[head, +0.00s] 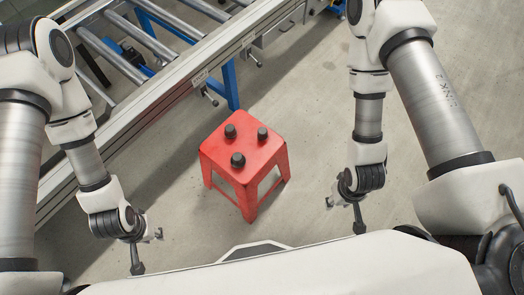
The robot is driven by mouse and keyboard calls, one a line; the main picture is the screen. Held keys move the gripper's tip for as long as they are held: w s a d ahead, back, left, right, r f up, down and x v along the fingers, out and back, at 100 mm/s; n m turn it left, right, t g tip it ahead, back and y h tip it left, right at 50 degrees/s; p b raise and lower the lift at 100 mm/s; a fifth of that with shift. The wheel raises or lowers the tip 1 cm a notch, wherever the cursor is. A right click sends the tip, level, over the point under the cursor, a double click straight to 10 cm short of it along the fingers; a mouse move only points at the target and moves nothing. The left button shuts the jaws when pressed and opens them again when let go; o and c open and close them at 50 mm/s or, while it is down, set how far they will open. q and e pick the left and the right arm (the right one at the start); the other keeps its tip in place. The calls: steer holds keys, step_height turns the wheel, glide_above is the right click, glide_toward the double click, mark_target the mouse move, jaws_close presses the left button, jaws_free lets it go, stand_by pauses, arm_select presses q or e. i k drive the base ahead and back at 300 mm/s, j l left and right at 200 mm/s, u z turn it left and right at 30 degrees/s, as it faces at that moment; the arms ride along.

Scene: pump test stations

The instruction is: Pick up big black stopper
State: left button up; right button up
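Three black stoppers stand upright on a red stool in the middle of the head view. One stopper (238,160) is at the front, one (230,131) at the back left and one (262,133) at the right. The front one looks slightly larger, but it is also nearer; I cannot tell surely which is the big one. My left gripper (148,252) is open and empty, left of and in front of the stool. My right gripper (345,216) is open and empty, to the right of the stool. Neither touches a stopper.
The red stool (254,170) stands on a bare concrete floor (310,115). A roller conveyor (145,100) with a metal side rail and a blue leg (231,85) runs diagonally behind and left of it. The floor right of the stool is clear.

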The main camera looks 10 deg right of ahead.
mark_target(238, 159)
steer(key=u, duration=1.3)
steer(key=z, duration=1.25)
steer(key=j, duration=0.65)
steer(key=k+j, duration=0.15)
steer(key=j, duration=0.55)
steer(key=j+z, duration=0.1)
steer(key=j, duration=0.55)
steer(key=k, duration=0.1)
